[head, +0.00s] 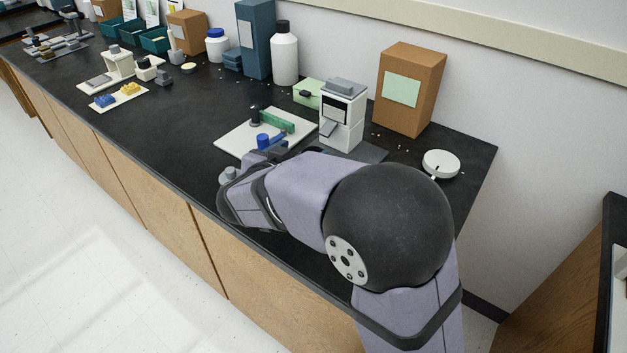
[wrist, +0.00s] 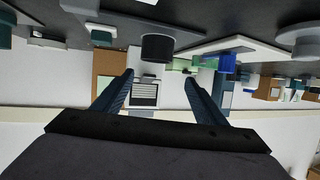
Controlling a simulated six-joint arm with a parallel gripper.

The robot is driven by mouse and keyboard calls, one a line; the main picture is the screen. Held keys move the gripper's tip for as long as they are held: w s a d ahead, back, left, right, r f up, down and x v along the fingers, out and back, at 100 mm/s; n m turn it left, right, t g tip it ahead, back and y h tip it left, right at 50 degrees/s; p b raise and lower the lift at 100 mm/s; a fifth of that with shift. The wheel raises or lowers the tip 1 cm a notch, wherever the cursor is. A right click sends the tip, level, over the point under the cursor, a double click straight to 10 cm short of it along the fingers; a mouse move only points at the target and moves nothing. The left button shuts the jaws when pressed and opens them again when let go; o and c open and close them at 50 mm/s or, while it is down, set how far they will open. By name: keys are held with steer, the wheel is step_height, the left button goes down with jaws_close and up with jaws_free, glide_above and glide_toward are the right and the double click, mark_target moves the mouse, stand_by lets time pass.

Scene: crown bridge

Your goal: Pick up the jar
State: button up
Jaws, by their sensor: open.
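A white jar with a blue lid (head: 217,45) stands upright near the back of the black bench, left of centre, in the head view. I cannot make it out surely in the wrist view. My gripper (wrist: 158,76) shows in the wrist view as two dark blue fingers, spread apart with nothing held between them. That view looks upside down, with the bench at the top. In the head view my arm hides the fingers; its wrist end is over the bench's front edge, far to the front right of the jar and apart from it.
A white bottle with a dark cap (head: 284,55) and a tall blue box (head: 255,40) stand right of the jar. The bench middle is mostly clear.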

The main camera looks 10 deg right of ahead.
mark_target(318, 150)
steer(key=shift+s+d+f+m+g+h+b, duration=0.15)
steer(key=shift+s+f+h+b, duration=0.1)
steer(key=shift+f, duration=0.15)
steer(key=shift+s+d+f+m+g+h+b, duration=0.1)
steer(key=shift+s+f+m+g+h, duration=0.05)
steer(key=shift+s+f+h, duration=0.15)
steer(key=shift+a+f+b+x, duration=0.15)
steer(key=shift+b+x, duration=0.15)
steer(key=shift+x, duration=1.55)
steer(key=shift+a+f+b+x, duration=0.15)
steer(key=shift+b+x, duration=0.15)
steer(key=shift+x, duration=1.55)
steer(key=shift+w, duration=0.1)
steer(key=shift+r, duration=0.15)
steer(key=c, duration=1.4)
